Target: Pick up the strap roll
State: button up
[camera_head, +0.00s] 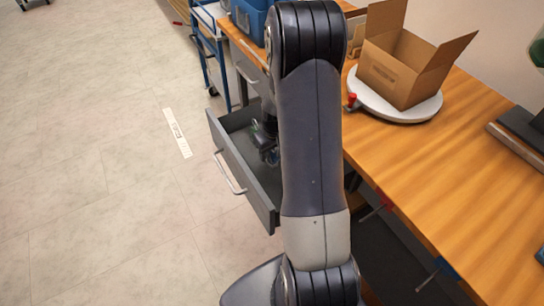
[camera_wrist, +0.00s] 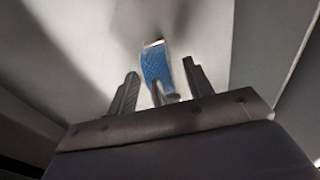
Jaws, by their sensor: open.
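A blue textured piece (camera_wrist: 156,63) with a pale end, which looks like the strap roll, lies on a light grey surface in the wrist view. My gripper (camera_wrist: 161,72) is open, with one finger on each side of the blue piece and visible gaps between. I cannot tell how far below the fingertips it lies. In the head view my gripper (camera_head: 268,155) is inside the open grey drawer (camera_head: 238,166), mostly hidden behind my arm. The strap roll cannot be made out there.
The drawer walls stand close around my gripper. The wooden workbench (camera_head: 450,180) is at the right, with an open cardboard box (camera_head: 395,75) on a round white turntable (camera_head: 420,112). A blue cart (camera_head: 212,50) stands behind.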

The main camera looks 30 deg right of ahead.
grip_shut()
dwell(0.3)
notch_tip(320, 180, up, 10)
jog(key=shift+r, duration=0.1)
dwell(0.5)
